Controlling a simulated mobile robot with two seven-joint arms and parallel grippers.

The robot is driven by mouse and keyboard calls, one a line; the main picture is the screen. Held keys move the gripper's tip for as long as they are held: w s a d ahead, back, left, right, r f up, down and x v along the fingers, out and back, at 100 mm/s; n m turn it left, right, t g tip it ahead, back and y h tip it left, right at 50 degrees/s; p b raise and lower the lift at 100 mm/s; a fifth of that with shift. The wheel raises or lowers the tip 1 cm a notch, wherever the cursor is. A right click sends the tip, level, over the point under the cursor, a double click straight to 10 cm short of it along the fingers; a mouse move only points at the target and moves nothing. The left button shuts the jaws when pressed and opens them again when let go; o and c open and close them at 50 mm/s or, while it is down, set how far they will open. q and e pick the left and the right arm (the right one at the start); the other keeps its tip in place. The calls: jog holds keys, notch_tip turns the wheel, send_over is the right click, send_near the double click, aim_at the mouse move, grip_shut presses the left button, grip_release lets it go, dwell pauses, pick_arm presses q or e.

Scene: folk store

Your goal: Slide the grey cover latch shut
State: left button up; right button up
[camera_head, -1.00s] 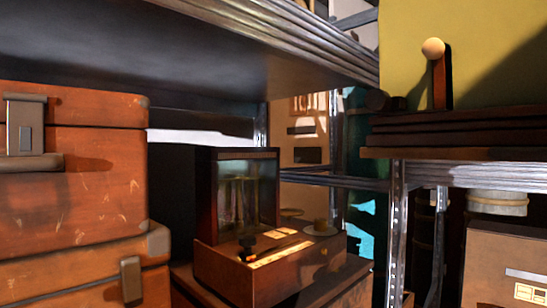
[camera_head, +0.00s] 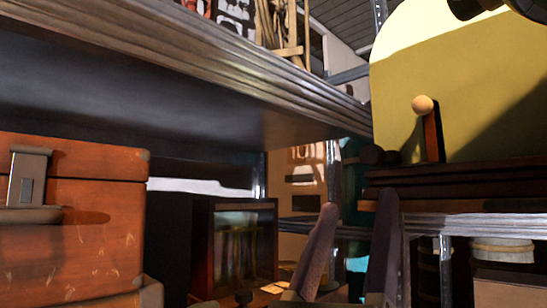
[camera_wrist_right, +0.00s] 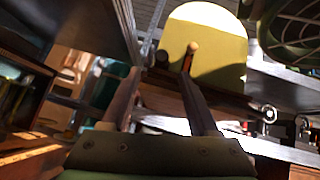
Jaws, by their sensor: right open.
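My right gripper (camera_head: 358,200) rises from the bottom of the head view, its two fingers apart with nothing between them. In the right wrist view the same gripper (camera_wrist_right: 160,76) points toward a yellow-green round-topped cover (camera_head: 450,85). A lever with a pale round knob (camera_head: 423,105) stands upright against the cover's front, above and right of the fingertips and apart from them. The cover (camera_wrist_right: 212,55) and knob (camera_wrist_right: 192,47) also show in the wrist view. A grey clasp (camera_head: 28,178) is on an orange case at the left. I cannot tell which part is the grey latch.
The orange case (camera_head: 95,225) fills the left. A metal-edged shelf (camera_head: 230,65) hangs overhead. A glass-fronted box (camera_head: 245,240) stands behind and left of my fingers. The cover stands on a dark base (camera_head: 470,180). A caged fan (camera_wrist_right: 290,30) is at the wrist view's top right.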

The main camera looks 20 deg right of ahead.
aim_at(370, 159)
jog(key=shift+g, duration=0.4)
jog(key=p+x, duration=0.3)
jog(key=x, duration=0.6)
jog(key=shift+s+r+p, duration=0.15)
jog(key=shift+r+p, duration=0.1)
jog(key=shift+p, duration=0.05)
jog(key=shift+w+d+r, duration=0.2)
jog(key=shift+d, duration=0.05)
jog(key=shift+c, duration=0.3)
jog(key=c, duration=0.9)
grip_shut()
